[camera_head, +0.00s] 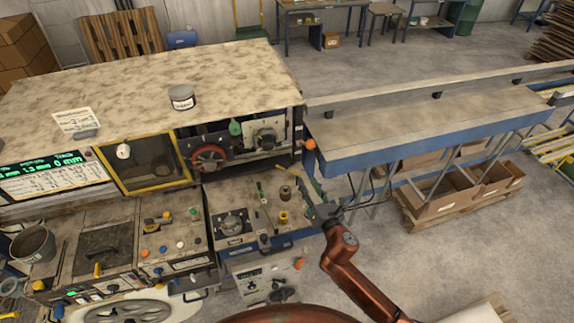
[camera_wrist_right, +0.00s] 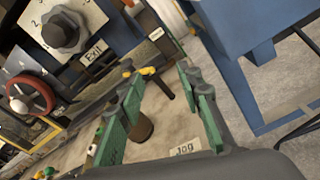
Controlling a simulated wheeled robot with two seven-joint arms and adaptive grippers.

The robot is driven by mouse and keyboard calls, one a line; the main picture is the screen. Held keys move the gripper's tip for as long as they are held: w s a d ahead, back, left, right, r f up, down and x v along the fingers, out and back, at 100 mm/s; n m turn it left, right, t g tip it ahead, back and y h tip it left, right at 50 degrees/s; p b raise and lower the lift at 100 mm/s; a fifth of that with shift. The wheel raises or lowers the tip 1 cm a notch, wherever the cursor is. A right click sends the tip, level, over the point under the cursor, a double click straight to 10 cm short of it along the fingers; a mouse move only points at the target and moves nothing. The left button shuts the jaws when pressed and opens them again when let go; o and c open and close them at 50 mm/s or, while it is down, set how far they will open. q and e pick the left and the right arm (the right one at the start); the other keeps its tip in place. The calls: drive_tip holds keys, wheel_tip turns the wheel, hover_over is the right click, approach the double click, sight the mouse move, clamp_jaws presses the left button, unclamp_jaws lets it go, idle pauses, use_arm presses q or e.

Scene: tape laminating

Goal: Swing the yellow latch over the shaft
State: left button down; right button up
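A small yellow latch (camera_wrist_right: 149,71) with a dark rod hanging from it shows in the right wrist view, just beyond and between my right fingertips. A brown upright cylinder (camera_wrist_right: 142,128), which may be the shaft, stands on the worn panel between the green fingers. My right gripper (camera_wrist_right: 158,77) is open, its fingers spread wide with nothing held. In the head view my right gripper (camera_head: 314,196) is over the right edge of the small panel, beside a brown cylinder (camera_head: 285,192) and a yellow part (camera_head: 283,217). The latch is too small to tell there. My left gripper is not in view.
The machine housing with a red handwheel (camera_head: 208,158) and grey knob (camera_head: 266,139) rises behind the panel. A long blue-edged conveyor table (camera_head: 415,125) stands to the right. A green-handled lever (camera_head: 261,188) and a round dial (camera_head: 232,224) share the panel.

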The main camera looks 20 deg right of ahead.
sight(288, 167)
drive_tip(key=a+n+y, duration=0.1)
drive_tip(key=n, duration=0.1)
drive_tip(key=w+a+r+n, duration=0.1)
drive_tip(key=n, duration=0.1)
drive_tip(key=w+a+r+n+y, duration=0.1)
drive_tip(key=a, duration=0.1)
drive_tip(key=shift+w+r+n+t+y, duration=0.1)
drive_tip(key=shift+n+t+y, duration=0.2)
drive_tip(key=shift+n, duration=0.1)
drive_tip(key=shift+w+a, duration=0.15)
drive_tip(key=shift+w, duration=0.2)
drive_tip(key=p+x, duration=0.1)
drive_tip(key=x, duration=0.5)
drive_tip(key=shift+w, duration=0.4)
clamp_jaws()
